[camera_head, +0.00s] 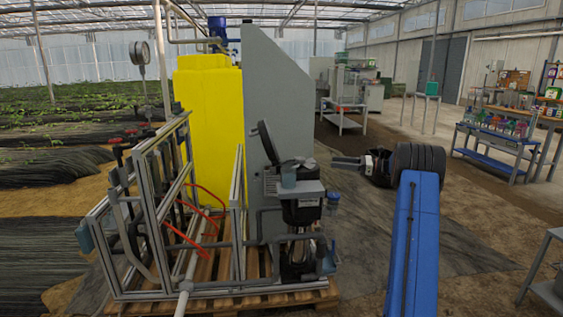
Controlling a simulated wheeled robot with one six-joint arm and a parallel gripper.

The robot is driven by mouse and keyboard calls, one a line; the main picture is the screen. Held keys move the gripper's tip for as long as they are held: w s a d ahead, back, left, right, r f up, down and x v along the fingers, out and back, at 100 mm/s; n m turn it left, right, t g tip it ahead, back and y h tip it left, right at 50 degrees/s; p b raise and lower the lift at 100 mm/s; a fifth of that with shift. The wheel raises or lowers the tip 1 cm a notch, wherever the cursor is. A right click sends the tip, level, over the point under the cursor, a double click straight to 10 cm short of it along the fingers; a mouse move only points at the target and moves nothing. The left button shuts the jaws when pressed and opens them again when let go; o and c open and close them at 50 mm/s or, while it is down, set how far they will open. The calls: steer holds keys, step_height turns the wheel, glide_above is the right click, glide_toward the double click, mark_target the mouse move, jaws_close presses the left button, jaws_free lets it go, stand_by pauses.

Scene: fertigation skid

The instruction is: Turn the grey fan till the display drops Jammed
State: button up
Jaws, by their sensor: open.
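The skid stands left of my arm, with a tall grey cabinet (275,95) seen from its side. In front of it is a black pump unit (302,212) with a grey plate (312,188) at its top. A small grey-blue round part (288,177) sits by that plate; I cannot tell if it is the fan. A dark oval cover (268,143) stands tilted above it. No readable display shows. My gripper (334,162) points left, open and empty, its fingertips to the right of the plate in the picture; the gap in depth is unclear.
An aluminium frame (160,150) with red hoses and a yellow tank (208,105) fills the left of the wooden pallet (230,300). A small blue part (333,198) shows right of the pump.

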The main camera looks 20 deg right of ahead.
mark_target(300, 158)
steer(key=x, duration=1.7)
steer(key=shift+w+a, duration=0.2)
steer(key=shift+a, duration=0.05)
steer(key=c, duration=1)
